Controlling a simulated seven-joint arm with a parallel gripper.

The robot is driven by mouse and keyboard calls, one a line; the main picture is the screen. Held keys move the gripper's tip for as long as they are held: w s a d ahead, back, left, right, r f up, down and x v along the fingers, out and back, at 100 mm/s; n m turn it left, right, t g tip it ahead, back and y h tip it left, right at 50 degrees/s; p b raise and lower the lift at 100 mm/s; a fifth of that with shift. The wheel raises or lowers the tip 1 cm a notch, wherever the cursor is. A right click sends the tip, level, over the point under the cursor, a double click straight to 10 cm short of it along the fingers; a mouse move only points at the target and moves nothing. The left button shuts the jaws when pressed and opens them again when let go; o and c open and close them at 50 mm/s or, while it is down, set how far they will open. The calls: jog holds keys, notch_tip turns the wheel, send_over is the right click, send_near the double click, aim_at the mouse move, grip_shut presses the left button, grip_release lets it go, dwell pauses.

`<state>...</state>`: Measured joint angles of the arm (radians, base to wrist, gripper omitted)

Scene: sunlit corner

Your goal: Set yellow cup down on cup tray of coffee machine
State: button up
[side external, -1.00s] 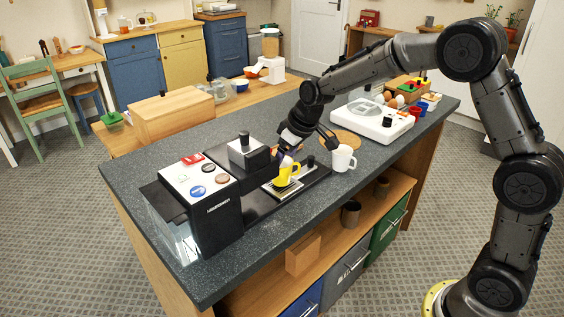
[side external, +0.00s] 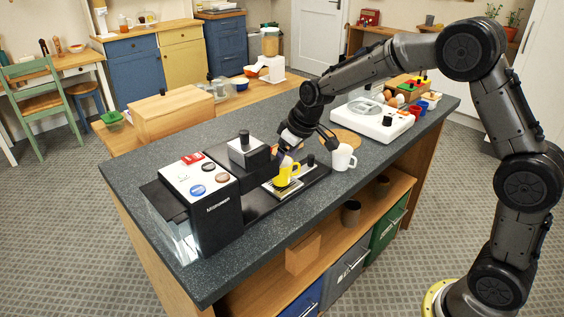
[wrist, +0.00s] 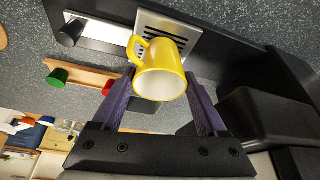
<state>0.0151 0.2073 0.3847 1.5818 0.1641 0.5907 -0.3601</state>
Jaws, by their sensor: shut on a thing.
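The yellow cup (side external: 284,175) is at the coffee machine (side external: 209,199), over or on its slotted metal cup tray (side external: 281,188). In the wrist view the cup (wrist: 161,76) sits between my two fingers with its white inside facing the camera and its handle toward the upper left. The slotted tray (wrist: 196,40) shows behind it. My gripper (side external: 287,158) comes down from behind the cup; in the wrist view my gripper (wrist: 163,100) is shut on the cup. I cannot tell whether the cup's base touches the tray.
A white mug (side external: 343,158) stands right of the machine, close to my gripper. A black knob (side external: 310,161) rises beside the tray. The machine's black head (side external: 249,155) is just left of the cup. A white scale-like appliance (side external: 372,122) stands farther back.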

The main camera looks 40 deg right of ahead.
jog(key=shift+f, duration=0.2)
jog(key=o, duration=1.3)
jog(key=shift+o, duration=0.2)
notch_tip(320, 180, up, 8)
dwell(0.3)
